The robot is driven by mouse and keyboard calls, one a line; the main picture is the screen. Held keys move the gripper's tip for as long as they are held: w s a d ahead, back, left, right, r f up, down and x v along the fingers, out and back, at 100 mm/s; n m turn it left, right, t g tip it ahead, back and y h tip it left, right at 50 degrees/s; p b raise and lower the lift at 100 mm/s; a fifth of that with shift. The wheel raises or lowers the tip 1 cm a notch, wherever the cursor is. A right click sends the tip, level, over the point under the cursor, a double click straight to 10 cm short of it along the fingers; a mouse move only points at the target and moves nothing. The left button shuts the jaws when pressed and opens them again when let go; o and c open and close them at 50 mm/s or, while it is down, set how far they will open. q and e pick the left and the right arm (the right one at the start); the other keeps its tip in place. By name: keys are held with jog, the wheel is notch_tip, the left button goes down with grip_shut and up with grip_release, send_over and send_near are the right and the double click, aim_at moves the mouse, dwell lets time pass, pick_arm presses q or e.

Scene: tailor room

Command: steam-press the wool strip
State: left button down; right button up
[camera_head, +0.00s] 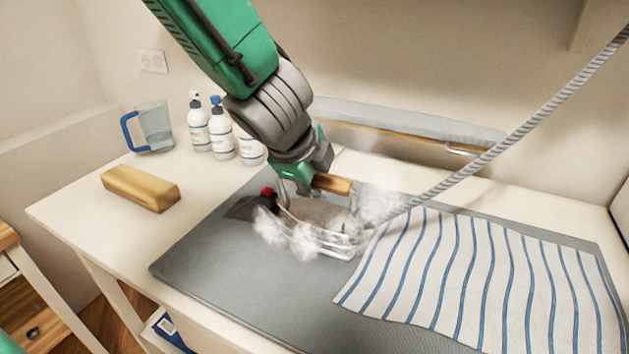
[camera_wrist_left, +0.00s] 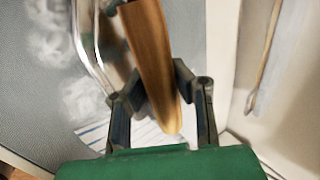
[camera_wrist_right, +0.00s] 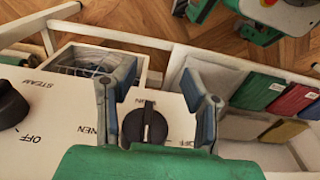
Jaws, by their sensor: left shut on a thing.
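My left gripper (camera_head: 315,178) is shut on the iron's wooden handle (camera_head: 332,184), over the grey pressing mat (camera_head: 240,290). The handle also lies between the fingers in the left wrist view (camera_wrist_left: 152,60). White steam (camera_head: 300,238) surrounds the iron's lower part and blurs it. A dark grey piece (camera_head: 240,208) lies at the iron's left; I cannot tell whether it is the wool strip. Whatever lies under the iron is hidden. My right gripper (camera_wrist_right: 162,105) is open, with a black knob (camera_wrist_right: 145,127) on a white panel in view between its fingers.
A grey hose (camera_head: 500,148) runs from the iron to the upper right. A blue-striped cloth (camera_head: 490,280) covers the mat's right part. A wooden block (camera_head: 141,187), a jug (camera_head: 153,128) and bottles (camera_head: 221,134) stand on the left of the table.

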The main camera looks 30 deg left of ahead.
pick_arm(q)
jog(key=shift+w+r, duration=0.1)
jog(key=shift+w, duration=1.15)
jog(key=shift+a, duration=0.2)
jog(key=shift+s+a, duration=0.1)
jog(key=shift+a, duration=2.65)
jog(key=shift+a, duration=0.1)
jog(key=shift+s+a, duration=0.2)
jog(key=shift+a, duration=2.6)
jog(key=shift+s+b, duration=0.1)
jog(key=shift+b, duration=0.2)
jog(key=shift+s+d+b, duration=0.15)
jog(key=shift+s+b, duration=0.55)
jog(key=shift+s, duration=1)
